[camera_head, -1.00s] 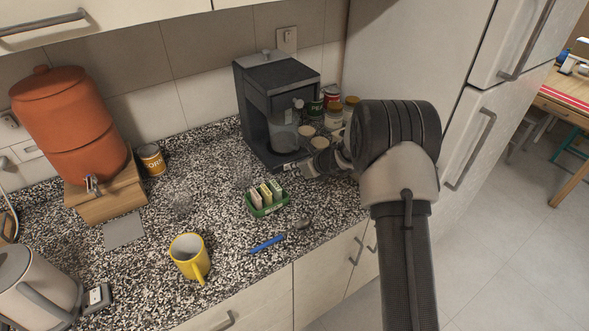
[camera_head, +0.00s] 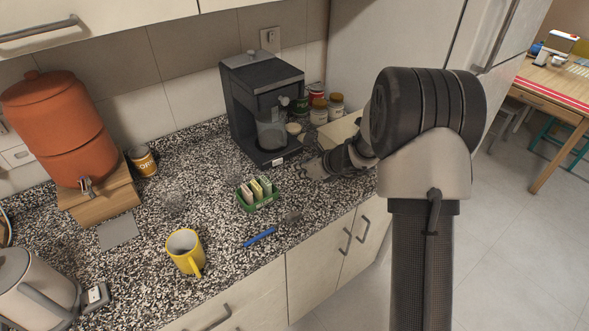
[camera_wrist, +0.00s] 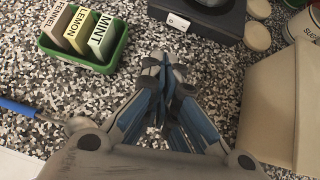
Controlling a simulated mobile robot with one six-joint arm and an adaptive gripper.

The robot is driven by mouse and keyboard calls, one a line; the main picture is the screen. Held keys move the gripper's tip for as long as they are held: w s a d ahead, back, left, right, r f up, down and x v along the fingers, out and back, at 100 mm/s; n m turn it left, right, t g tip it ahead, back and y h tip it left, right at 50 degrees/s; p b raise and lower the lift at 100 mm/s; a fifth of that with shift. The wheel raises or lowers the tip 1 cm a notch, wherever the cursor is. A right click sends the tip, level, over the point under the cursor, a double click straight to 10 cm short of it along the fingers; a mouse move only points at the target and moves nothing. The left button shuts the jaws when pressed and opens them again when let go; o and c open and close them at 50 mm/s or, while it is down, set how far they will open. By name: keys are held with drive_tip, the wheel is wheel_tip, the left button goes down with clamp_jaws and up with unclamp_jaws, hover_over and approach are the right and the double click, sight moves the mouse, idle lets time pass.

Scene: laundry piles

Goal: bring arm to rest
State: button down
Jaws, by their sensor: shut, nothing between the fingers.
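My gripper (camera_head: 312,170) is over the speckled counter, to the right of the green tea tray and in front of the coffee machine. It is partly hidden by its own wrist in the head view. In the wrist view my gripper (camera_wrist: 166,62) has its fingertips together with nothing between them. My arm is bent, with its large dark joint raised at the right of the head view.
The green tray (camera_wrist: 108,66) holds tea packets. The coffee machine (camera_head: 262,105), jars (camera_head: 318,112) and a beige box (camera_wrist: 285,105) stand close by. Open floor shows at right.

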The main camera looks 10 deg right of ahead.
drive_tip(key=shift+s+d+r, duration=0.15)
drive_tip(key=shift+s+r, duration=0.25)
drive_tip(key=shift+s, duration=0.05)
